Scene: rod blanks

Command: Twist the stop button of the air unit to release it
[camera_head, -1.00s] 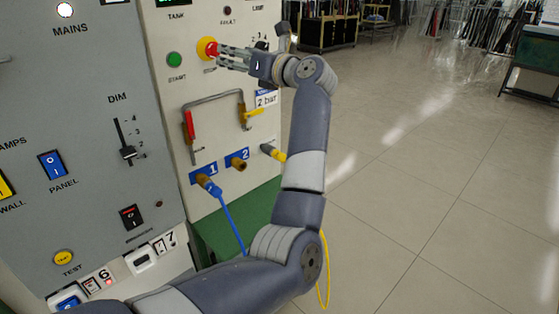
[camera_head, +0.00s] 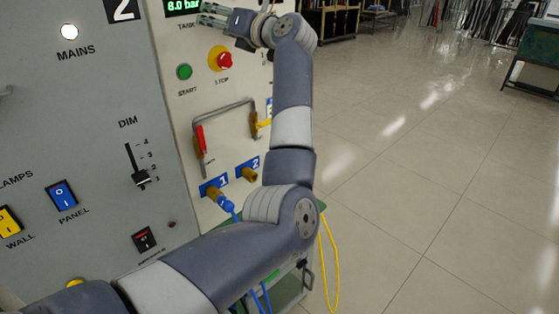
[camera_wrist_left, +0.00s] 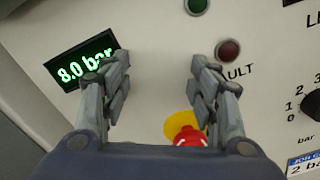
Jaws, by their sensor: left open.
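The stop button (camera_head: 221,59) is a red knob on a yellow collar on the white panel of the air unit, labelled STOP. In the head view it stands below my left gripper (camera_head: 205,14), uncovered. In the left wrist view the red knob (camera_wrist_left: 190,137) shows at the bottom, partly hidden by the gripper body. My left gripper (camera_wrist_left: 159,92) is open and empty, its two fingers wide apart in front of the panel between the 8.0 bar display (camera_wrist_left: 82,62) and the fault lamp (camera_wrist_left: 228,50). My right gripper is not in view.
A green start button (camera_head: 184,72) sits left of the stop button. Below are a bent pipe with a red-handled valve (camera_head: 201,138) and ports with a blue hose. A grey panel (camera_head: 90,110) with switches stands left. The floor (camera_head: 420,180) at right is clear.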

